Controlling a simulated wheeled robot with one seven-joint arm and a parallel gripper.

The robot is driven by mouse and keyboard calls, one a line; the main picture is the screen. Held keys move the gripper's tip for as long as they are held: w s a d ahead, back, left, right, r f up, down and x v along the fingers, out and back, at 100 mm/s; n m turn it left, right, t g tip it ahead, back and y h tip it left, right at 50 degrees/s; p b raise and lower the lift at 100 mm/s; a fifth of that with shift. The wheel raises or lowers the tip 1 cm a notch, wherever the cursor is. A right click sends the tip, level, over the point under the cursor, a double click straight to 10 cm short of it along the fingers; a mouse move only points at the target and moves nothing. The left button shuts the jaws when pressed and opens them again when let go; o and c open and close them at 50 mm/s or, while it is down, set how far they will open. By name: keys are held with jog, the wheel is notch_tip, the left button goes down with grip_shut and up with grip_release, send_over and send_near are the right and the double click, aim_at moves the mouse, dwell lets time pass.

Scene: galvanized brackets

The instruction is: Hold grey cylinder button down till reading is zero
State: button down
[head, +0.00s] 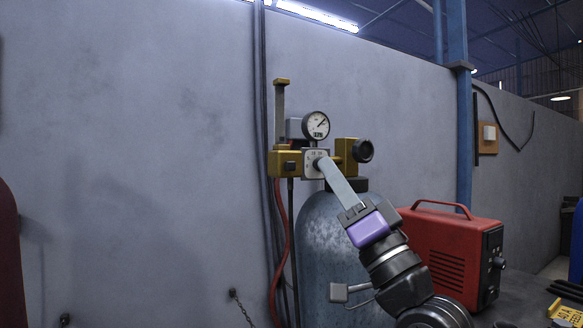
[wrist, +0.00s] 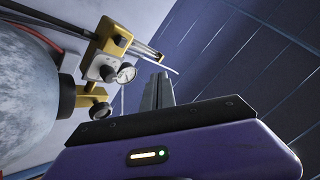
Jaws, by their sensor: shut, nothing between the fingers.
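The grey cylinder (head: 330,235) stands upright by the wall, with a brass regulator (head: 285,163) on top. The round gauge (head: 315,125) has its needle pointing up and right, off to one side; its small digits look like 175 but are hard to read. Below it is a pale plate (head: 308,155) with a small button at its lower part. My gripper (head: 323,163) is shut and empty, its fingertips overlapping the plate's lower right by the button. In the wrist view the shut fingers (wrist: 157,88) stand right of the gauge (wrist: 126,73). I cannot tell whether they touch the button.
A black knob (head: 363,151) sticks out right of the regulator, close to my fingers. A red machine (head: 450,250) stands right of the cylinder. A red hose (head: 281,240) and dark cables run down on the left.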

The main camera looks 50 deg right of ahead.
jog(key=shift+w+d+b, duration=0.25)
jog(key=shift+w+d, duration=0.1)
jog(key=shift+w, duration=0.95)
jog(key=shift+w+d+b, duration=0.2)
jog(key=shift+w+d, duration=0.2)
jog(key=shift+w, duration=0.95)
jog(key=shift+w+d+b, duration=0.25)
jog(key=shift+w+d, duration=0.1)
jog(key=shift+w, duration=0.95)
jog(key=shift+w, duration=0.1)
jog(key=shift+w+d, duration=0.1)
jog(key=shift+w, duration=0.15)
jog(key=shift+w+d+b, duration=0.15)
jog(key=shift+w+b, duration=0.2)
jog(key=shift+w, duration=0.2)
dwell(0.7)
jog(key=shift+s, duration=0.15)
jog(key=shift+s+a, duration=0.25)
jog(key=shift+s, duration=0.55)
jog(key=shift+s+a+p, duration=0.2)
jog(key=shift+s+a, duration=0.05)
jog(key=shift+s, duration=0.55)
jog(key=shift+s+a+p, duration=0.15)
jog(key=shift+s+a, duration=0.05)
jog(key=shift+s, duration=0.6)
jog(key=shift+s+a+p, duration=0.2)
jog(key=shift+s+a, duration=0.05)
jog(key=shift+s, duration=0.55)
